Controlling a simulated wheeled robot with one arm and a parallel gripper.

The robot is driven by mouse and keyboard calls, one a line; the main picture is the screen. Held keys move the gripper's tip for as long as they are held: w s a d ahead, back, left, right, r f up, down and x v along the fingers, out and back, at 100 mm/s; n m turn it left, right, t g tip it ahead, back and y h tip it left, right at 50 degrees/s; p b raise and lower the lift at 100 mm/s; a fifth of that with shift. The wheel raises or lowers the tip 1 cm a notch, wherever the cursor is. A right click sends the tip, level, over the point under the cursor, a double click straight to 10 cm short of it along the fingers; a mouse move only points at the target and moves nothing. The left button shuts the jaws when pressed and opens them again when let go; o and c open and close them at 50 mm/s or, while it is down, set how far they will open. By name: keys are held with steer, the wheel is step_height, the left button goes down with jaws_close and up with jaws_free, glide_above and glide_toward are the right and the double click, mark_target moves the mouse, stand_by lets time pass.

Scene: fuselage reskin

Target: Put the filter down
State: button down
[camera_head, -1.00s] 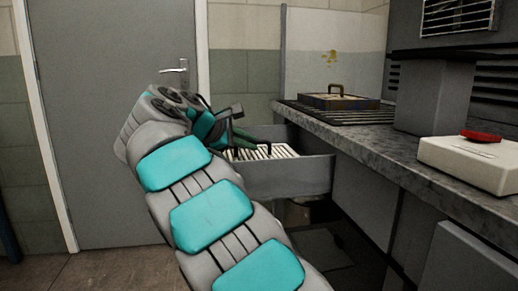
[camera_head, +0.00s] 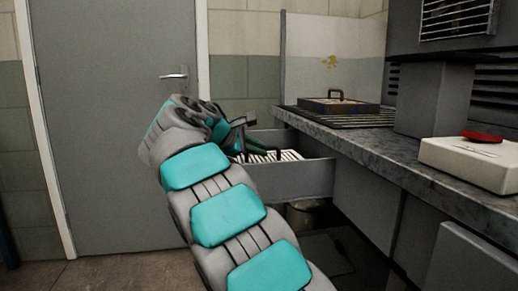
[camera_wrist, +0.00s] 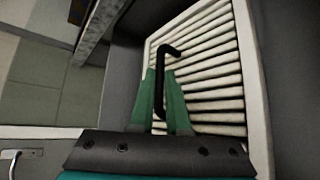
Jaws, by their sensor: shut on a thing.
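The filter is a pale pleated panel with a white frame and a black bent handle. In the wrist view the filter (camera_wrist: 212,75) fills the right half, and its handle rises between my green fingers. My gripper (camera_wrist: 165,85) is shut on this handle. In the head view the filter (camera_head: 288,155) shows partly inside the open grey drawer (camera_head: 290,182), behind its side wall. My gripper (camera_head: 262,150) reaches down into the drawer there. My arm and the drawer wall hide most of the filter; whether it touches the drawer floor I cannot tell.
A stone-topped counter (camera_head: 375,150) runs along the right. On it are a flat box with a handle (camera_head: 338,104) on a dark grille, and a white box with a red top (camera_head: 475,160). A round metal vessel (camera_head: 303,214) sits below the drawer. A grey door (camera_head: 115,120) stands behind.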

steer(key=c, duration=0.9)
jaws_free()
steer(key=shift+r, duration=0.1)
steer(key=shift+s+a+r, duration=0.15)
steer(key=shift+s+r, duration=0.05)
steer(key=shift+s, duration=0.05)
steer(key=p+v, duration=0.2)
steer(key=v, duration=0.8)
steer(key=shift+s+a+r+p, duration=0.1)
steer(key=shift+a+r+p, duration=0.05)
steer(key=shift+p, duration=0.2)
steer(key=shift+s+a+r, duration=0.1)
steer(key=shift+s+a, duration=0.15)
steer(key=shift+s, duration=0.1)
